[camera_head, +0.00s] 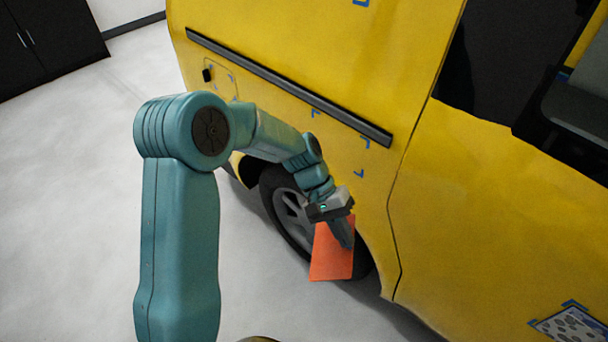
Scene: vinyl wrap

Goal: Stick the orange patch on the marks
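The orange patch (330,256) hangs in front of the vehicle's wheel, its upper right part at my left gripper (343,232). My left gripper is shut on the patch near its right edge and points downward. Blue corner marks (366,142) are on the yellow side panel above the wheel, under the dark trim strip. Another blue mark (359,173) is lower down, and one more (316,112) is further left. The patch is below these marks and apart from them. My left arm partly hides the panel and wheel. My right gripper is not in view.
The yellow vehicle (420,200) fills the right side, with a dark trim strip (290,88) and a wheel (290,210). A patterned patch (572,326) with blue marks is at the lower right. A dark cabinet (45,45) stands at the upper left. The floor at left is clear.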

